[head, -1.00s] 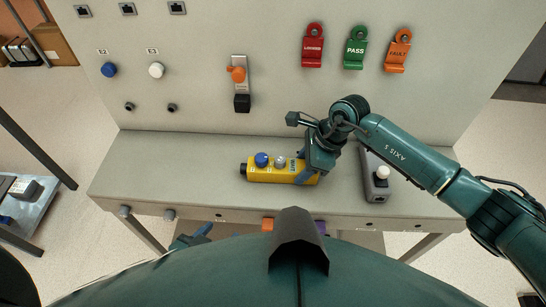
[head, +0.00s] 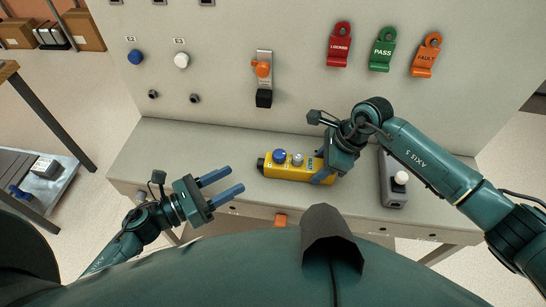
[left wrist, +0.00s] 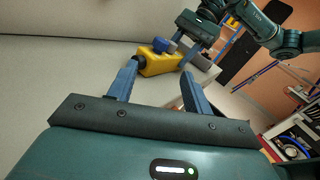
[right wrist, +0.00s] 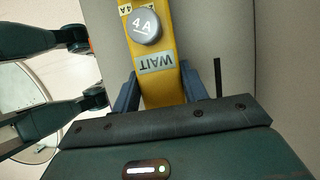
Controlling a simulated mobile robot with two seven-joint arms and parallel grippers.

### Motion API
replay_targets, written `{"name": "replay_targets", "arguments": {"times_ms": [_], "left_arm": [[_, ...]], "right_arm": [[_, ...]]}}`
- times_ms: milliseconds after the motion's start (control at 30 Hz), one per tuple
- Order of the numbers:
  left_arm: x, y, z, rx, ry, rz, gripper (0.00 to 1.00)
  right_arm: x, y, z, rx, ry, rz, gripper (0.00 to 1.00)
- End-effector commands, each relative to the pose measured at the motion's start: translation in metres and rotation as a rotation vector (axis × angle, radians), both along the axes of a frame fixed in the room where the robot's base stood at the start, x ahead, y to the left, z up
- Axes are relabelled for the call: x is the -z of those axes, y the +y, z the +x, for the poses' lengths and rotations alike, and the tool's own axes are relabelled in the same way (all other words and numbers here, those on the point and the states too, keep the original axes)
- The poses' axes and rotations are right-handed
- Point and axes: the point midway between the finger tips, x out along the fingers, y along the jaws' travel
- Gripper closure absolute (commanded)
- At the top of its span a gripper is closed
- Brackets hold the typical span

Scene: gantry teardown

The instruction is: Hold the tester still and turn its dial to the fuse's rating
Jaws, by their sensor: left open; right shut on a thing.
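The yellow tester (head: 287,170) lies on the bench shelf, with a blue knob (head: 279,156) and a grey round cap (head: 297,159) on top. In the right wrist view the grey cap (right wrist: 144,27) reads "4 A", beside a "WAIT" label (right wrist: 155,63). The blue knob is out of that view. My right gripper (head: 325,172) is shut on the tester's right end, one finger on each side (right wrist: 158,90). My left gripper (head: 236,180) is open and empty, left of the tester and apart from it. The left wrist view shows the tester (left wrist: 158,63) beyond its fingers.
Red, green and orange tags (head: 383,48) hang on the upright panel, with an orange-handled switch (head: 262,69) further left. The shelf left of the tester is clear.

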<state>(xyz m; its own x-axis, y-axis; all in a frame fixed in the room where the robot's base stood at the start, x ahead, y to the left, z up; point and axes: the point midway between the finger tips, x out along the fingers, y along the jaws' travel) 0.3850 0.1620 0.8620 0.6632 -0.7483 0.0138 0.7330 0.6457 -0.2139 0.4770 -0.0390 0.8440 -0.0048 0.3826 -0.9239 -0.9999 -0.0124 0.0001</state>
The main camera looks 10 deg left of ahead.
Motion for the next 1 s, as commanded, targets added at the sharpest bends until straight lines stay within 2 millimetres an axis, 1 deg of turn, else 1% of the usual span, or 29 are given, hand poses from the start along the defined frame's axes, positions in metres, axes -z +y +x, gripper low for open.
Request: {"name": "replay_targets", "arguments": {"times_ms": [100,233,300,467,700,833,1000], "left_arm": [[0.0,0.001,0.003,0.026,-0.104,0.103,0.5],[-0.001,-0.002,0.007,0.04,-0.154,0.148,0.5],[-0.001,-0.006,0.011,0.04,-0.16,0.153,0.5],[-0.002,-0.028,0.028,0.039,-0.161,0.151,0.5],[-0.002,-0.065,0.059,0.038,-0.159,0.149,0.5],[-0.001,-0.08,0.071,0.038,-0.156,0.149,0.5],[-0.001,-0.09,0.079,0.039,-0.157,0.15,0.5]], "right_arm": [[0.0,0.0,0.0,0.0,-0.001,0.0,0.86],[0.0,0.0,0.0,0.0,-0.001,0.0,0.86],[0.0,0.0,0.0,0.0,0.0,0.0,0.86],[0.0,0.0,0.0,0.0,0.0,0.0,0.86],[0.0,0.0,0.0,0.0,-0.001,0.0,0.86],[0.0,0.0,0.0,0.0,-0.001,0.0,0.86],[0.0,0.0,0.0,0.0,-0.001,0.0,0.86]]}}
